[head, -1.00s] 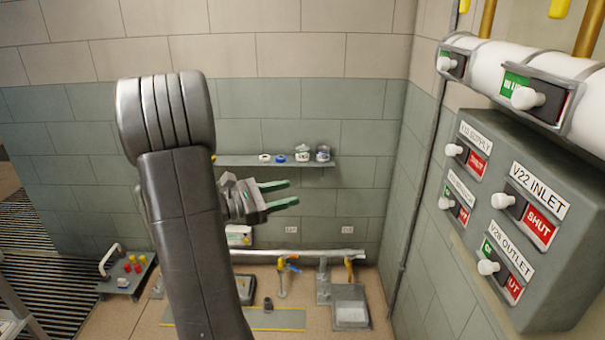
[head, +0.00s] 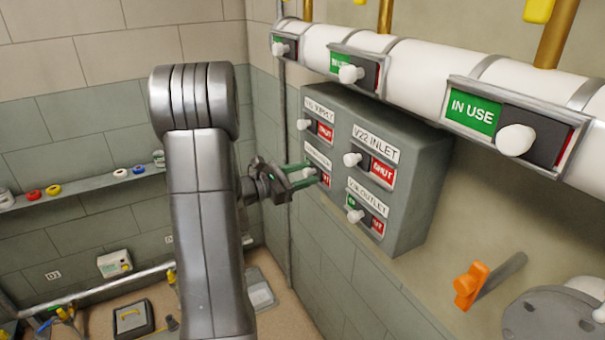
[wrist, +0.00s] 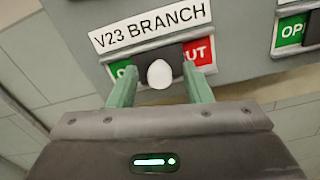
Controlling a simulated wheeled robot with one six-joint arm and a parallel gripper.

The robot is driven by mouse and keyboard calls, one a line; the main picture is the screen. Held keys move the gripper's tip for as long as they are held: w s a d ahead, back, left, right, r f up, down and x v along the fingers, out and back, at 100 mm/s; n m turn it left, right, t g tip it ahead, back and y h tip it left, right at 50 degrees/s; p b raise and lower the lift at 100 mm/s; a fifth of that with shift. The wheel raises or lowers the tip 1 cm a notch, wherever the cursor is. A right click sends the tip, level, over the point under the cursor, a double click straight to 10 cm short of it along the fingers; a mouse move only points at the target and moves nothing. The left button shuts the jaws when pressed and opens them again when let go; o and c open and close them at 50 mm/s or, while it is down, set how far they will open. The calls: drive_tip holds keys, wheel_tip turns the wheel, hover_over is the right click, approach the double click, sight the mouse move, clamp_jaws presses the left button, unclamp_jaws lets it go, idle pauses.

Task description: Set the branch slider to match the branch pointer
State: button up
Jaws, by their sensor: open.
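The V23 BRANCH slider is on the grey panel, and its white knob (wrist: 159,74) shows in the wrist view below the label plate (wrist: 150,28). A dark cover is around the knob, with part of a green field (wrist: 124,72) left of it and a red field ending in "UT" (wrist: 199,54) right of it. My gripper (head: 303,178) is open, its green fingers pointing at this slider. In the wrist view the fingers (wrist: 160,88) stand on either side of the knob; I cannot tell whether they touch it. I cannot pick out a branch pointer for certain.
The panel (head: 415,190) also carries the V22 INLET slider (head: 372,163) and others close by. A white pipe (head: 420,75) with "IN USE" sliders runs above. An orange handle (head: 469,286) on a grey bar sticks out at lower right.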

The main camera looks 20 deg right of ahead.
clamp_jaws()
drive_tip(key=shift+s+d+b, duration=0.15)
drive_tip(key=shift+s+b, duration=0.8)
drive_tip(key=shift+s, duration=0.75)
drive_tip(key=shift+c, duration=2.1)
unclamp_jaws()
drive_tip(key=o, duration=0.4)
drive_tip(key=shift+s, duration=0.1)
